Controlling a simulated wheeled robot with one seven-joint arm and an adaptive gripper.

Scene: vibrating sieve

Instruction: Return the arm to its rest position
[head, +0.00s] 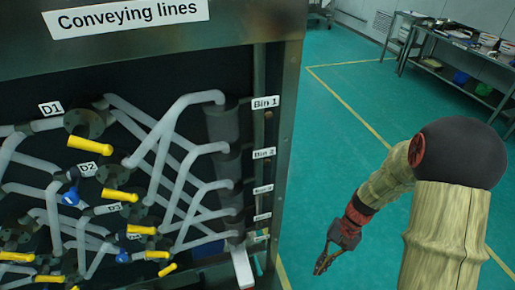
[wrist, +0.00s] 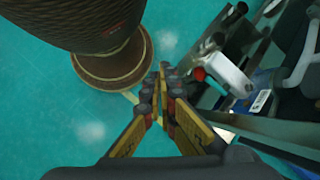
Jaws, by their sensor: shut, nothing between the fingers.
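My arm shows at the right in the head view, with a black rounded joint and wood-patterned links. My gripper (head: 323,262) hangs at its end over the green floor, to the right of the conveying-lines cabinet and apart from it. In the wrist view my gripper (wrist: 162,75) points away from the camera, its fingertips together with nothing between them. The fingers are black with yellow sides.
The conveying-lines cabinet (head: 290,130) fills the left of the head view, with grey pipes, yellow handles (head: 90,145) and bin labels. Work tables (head: 470,45) stand at the back right. Green floor (head: 345,110) between is clear.

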